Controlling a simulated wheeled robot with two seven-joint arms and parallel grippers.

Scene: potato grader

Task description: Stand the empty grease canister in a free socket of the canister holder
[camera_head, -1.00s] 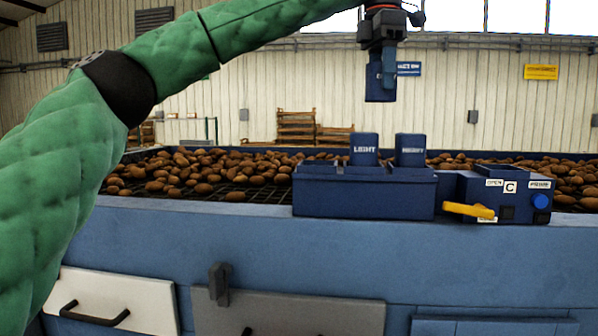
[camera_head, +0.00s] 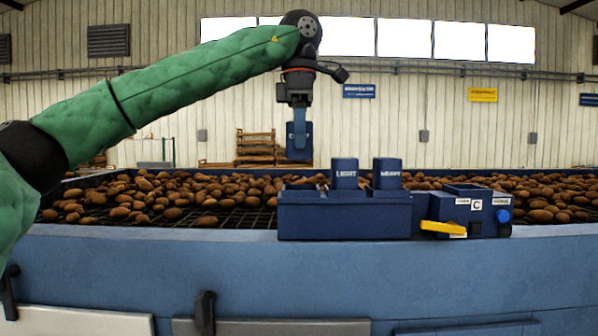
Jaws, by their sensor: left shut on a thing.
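The dark blue grease canister (camera_head: 297,154) hangs upright in my left gripper (camera_head: 299,128), whose fingers are shut on it; they partly cover its label. The canister shows above the left end of the blue canister holder (camera_head: 340,222), with a gap between its bottom and the holder's top. How far it is from the holder in depth is hard to tell. Two labelled blue canisters stand upright in the holder, a left one (camera_head: 345,173) and a right one (camera_head: 387,173). The holder's top left of them looks unoccupied, but its socket opening is hidden. My right gripper is out of view.
Potatoes (camera_head: 165,190) lie on the grate behind.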

